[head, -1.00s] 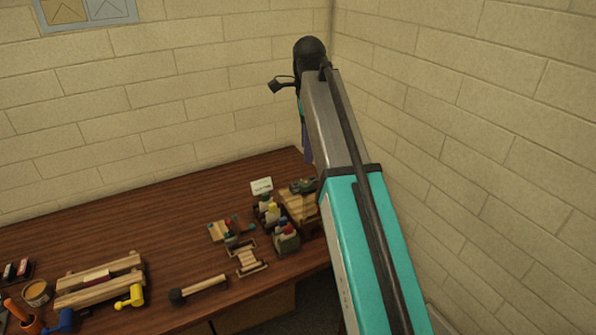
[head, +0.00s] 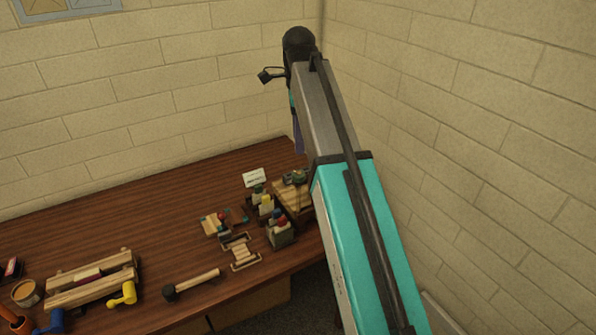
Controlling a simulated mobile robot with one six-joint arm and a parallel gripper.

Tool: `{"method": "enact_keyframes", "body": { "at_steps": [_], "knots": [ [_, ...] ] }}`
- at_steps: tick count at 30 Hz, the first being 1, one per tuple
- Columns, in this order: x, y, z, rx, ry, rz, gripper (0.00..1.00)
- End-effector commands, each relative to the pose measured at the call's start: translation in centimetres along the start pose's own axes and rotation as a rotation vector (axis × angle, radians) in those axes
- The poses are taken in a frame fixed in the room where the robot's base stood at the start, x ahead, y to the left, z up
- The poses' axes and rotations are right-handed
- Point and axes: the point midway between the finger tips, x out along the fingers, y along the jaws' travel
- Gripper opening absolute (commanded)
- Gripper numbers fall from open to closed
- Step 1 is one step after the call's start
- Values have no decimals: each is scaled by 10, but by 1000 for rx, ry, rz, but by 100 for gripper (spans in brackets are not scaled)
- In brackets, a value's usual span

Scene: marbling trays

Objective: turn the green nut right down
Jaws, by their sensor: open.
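The green nut (head: 296,177) looks like a small dark-green piece on top of a wooden block-like stand (head: 288,195) near the right end of the table. The forearm covers the stand's right side, and the nut's thread and any gap under it are too small to make out. My gripper (head: 298,138) hangs down from the arm's far end, mostly hidden behind the forearm; only a narrow purple part shows. It is open, and its tip appears above the green nut in the picture, apart from it.
Several small bottles (head: 279,235) stand just left of the wooden stand, with a white card (head: 254,178) behind. A mallet-like tool (head: 192,284) and a wooden frame with a yellow clamp (head: 123,294) lie further left. Brick walls close off the back and right.

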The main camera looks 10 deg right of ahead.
Motion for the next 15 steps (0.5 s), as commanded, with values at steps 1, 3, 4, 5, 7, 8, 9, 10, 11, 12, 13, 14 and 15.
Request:
{"method": "enact_keyframes", "body": {
  "at_steps": [1,3,4,5,7,8,9,10,11,12,13,14,15],
  "knots": [
    [9,1,0,0,0,1,51],
    [13,2,0,0,0,1,51],
    [16,1,0,-1,0,1,51],
    [19,1,0,-1,0,1,51],
    [26,2,0,-1,0,2,51],
    [29,2,0,-1,0,1,51],
    [33,2,0,-1,0,1,51],
    [37,2,0,-1,0,1,51],
    [40,2,0,-1,0,2,51],
    [44,2,0,-1,0,2,51],
    [46,2,0,-1,0,1,51],
    [50,1,1,-1,0,1,51],
    [54,1,1,-1,0,1,51]
  ]
}}
